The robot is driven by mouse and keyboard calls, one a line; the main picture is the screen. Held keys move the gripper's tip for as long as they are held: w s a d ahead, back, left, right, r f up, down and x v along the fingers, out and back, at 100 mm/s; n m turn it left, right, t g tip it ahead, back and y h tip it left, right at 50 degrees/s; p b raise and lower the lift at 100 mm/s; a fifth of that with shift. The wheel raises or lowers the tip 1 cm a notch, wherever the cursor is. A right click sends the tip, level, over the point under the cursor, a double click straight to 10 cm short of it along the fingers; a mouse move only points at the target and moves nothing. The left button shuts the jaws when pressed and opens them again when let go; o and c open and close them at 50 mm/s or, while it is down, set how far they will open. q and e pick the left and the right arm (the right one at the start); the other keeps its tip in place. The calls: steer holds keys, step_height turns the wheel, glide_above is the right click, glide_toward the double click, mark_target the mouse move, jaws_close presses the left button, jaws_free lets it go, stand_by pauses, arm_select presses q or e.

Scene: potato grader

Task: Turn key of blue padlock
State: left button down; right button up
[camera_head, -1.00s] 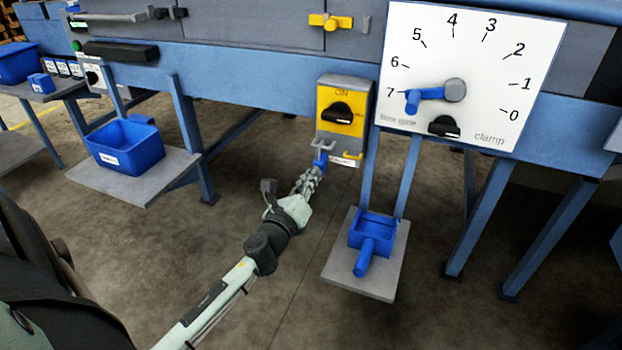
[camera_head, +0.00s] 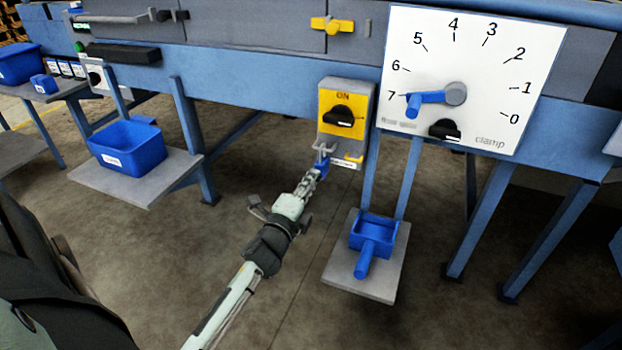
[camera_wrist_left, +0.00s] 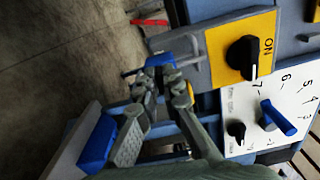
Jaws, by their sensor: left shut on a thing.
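The blue padlock (camera_head: 323,168) hangs at a grey hasp (camera_head: 321,150) under the yellow ON switch panel (camera_head: 328,100). It also shows in the left wrist view (camera_wrist_left: 158,62), just beyond the fingertips. My left gripper (camera_head: 312,178) reaches up to the padlock from below left. Its fingers (camera_wrist_left: 163,76) are shut at the padlock's near side, where the key sits. The key itself is hidden by the fingers. My right gripper is not in view.
The black knob (camera_head: 343,116) is on the yellow panel. A white dial plate (camera_head: 470,60) with a blue lever (camera_head: 428,98) is to its right. A blue box (camera_head: 373,230) stands on a low grey shelf (camera_head: 385,285). A blue bin (camera_head: 130,150) is at left.

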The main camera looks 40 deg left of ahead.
arm_select(q)
steer(key=shift+n, duration=0.6)
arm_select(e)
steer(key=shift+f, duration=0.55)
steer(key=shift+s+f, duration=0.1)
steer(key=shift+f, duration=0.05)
arm_select(q)
steer(key=c, duration=1.7)
jaws_free()
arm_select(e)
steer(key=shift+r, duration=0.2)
arm_select(q)
steer(key=v, duration=1.2)
steer(key=shift+f, duration=0.1)
